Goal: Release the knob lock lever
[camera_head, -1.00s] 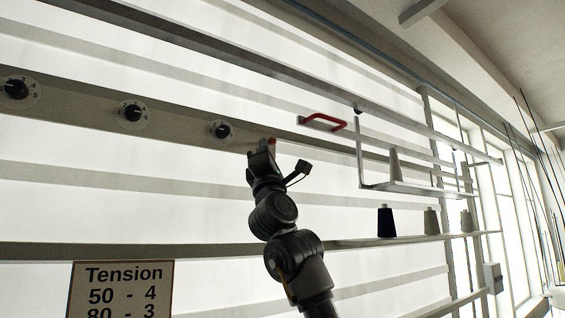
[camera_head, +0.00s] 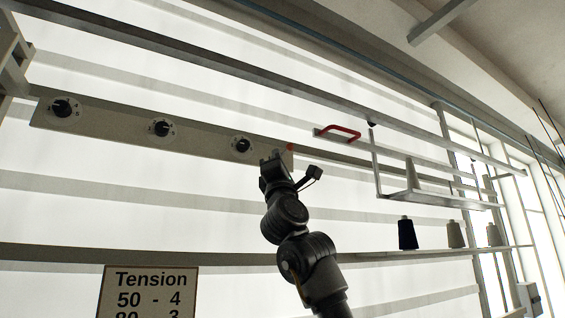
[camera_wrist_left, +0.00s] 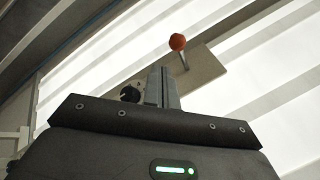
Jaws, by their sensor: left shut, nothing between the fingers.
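The lock lever is a thin stalk with a red-orange ball (camera_head: 290,147) at the right end of the knob panel (camera_head: 200,141). It also shows in the left wrist view (camera_wrist_left: 177,42), its stalk slanting down from the ball to the panel. Three black knobs on pale dials sit along the panel: left (camera_head: 62,107), middle (camera_head: 162,128) and right (camera_head: 241,145). My left gripper (camera_head: 272,157) is shut and empty, just left of and below the ball in the head view. In the wrist view its fingers (camera_wrist_left: 162,88) appear below the ball, with a gap between. My right gripper is out of view.
A red handle (camera_head: 340,131) and a shelf (camera_head: 440,198) with a pale cone are to the right. A dark thread cone (camera_head: 407,233) and pale ones stand on the lower rail. A Tension sign (camera_head: 148,292) is at lower left.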

